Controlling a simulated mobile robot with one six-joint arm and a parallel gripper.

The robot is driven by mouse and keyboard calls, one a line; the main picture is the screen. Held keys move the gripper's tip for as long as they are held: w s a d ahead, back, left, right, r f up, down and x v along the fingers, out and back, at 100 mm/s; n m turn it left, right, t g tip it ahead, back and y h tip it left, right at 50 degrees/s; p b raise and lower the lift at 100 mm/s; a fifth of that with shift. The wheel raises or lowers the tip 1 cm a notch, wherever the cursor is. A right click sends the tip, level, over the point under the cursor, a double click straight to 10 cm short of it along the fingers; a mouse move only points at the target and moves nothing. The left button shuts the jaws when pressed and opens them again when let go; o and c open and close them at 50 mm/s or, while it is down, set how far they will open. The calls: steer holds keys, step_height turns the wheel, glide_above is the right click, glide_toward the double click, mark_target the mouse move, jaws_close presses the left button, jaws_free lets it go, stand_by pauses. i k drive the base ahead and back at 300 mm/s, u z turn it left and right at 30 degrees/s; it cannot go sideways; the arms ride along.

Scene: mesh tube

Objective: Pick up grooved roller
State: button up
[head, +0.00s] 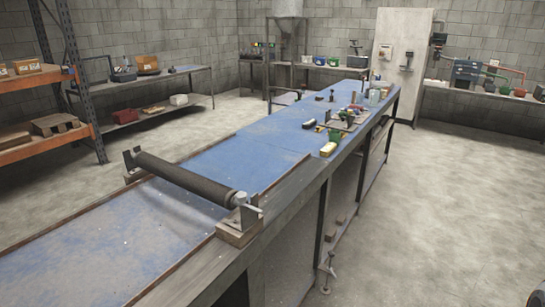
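A long dark roller (185,178) lies across the blue-topped bench in the head view. It spans from a bracket (131,163) on the left edge to a wooden block (237,230) with a metal clamp or handle (243,201) on the right edge. I cannot make out grooves on its surface. Several small tools and parts (336,118) lie farther along the bench, too small to tell whether one is a grooved roller. My gripper is not in view.
The long bench (240,155) runs from near left to far right, with bare blue surface before and beyond the roller. A yellow-and-white item (328,149) lies near its right edge. An orange-beamed rack (40,141) stands left.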

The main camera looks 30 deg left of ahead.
mark_target(224, 196)
steer(key=u, duration=0.2)
steer(key=i, duration=1.3)
steer(key=u, duration=1.4)
steer(key=i, duration=0.55)
steer(key=u, duration=0.1)
steer(key=k, duration=0.75)
steer(key=u, duration=0.2)
steer(key=i, duration=0.75)
steer(key=z, duration=0.05)
